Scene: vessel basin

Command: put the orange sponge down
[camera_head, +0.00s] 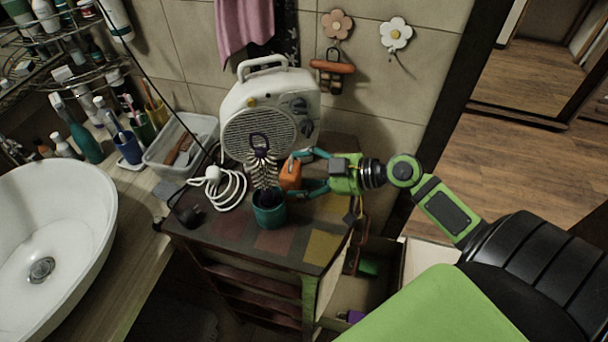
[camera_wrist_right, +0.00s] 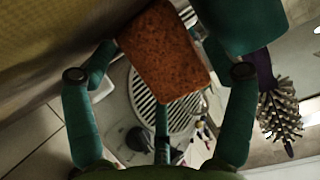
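The orange sponge (camera_head: 290,175) is at the table top, just behind the teal cup (camera_head: 269,210) and in front of the white heater. My right gripper (camera_head: 292,176) reaches in from the right with its two fingers spread on either side of the sponge. In the right wrist view the sponge (camera_wrist_right: 165,55) sits tilted between the teal fingers (camera_wrist_right: 163,62). The fingertips are very close to its edges; I cannot tell whether both touch. The sponge's underside is hidden, so its contact with the table is unclear. My left gripper is not in view.
The cup holds a dark-handled brush (camera_head: 262,165). A white fan heater (camera_head: 270,110) stands behind, with a coiled white cable (camera_head: 220,188) to the left. Coloured squares on the table's front (camera_head: 323,246) are clear. A washbasin (camera_head: 60,220) is at far left; an open drawer lies below right.

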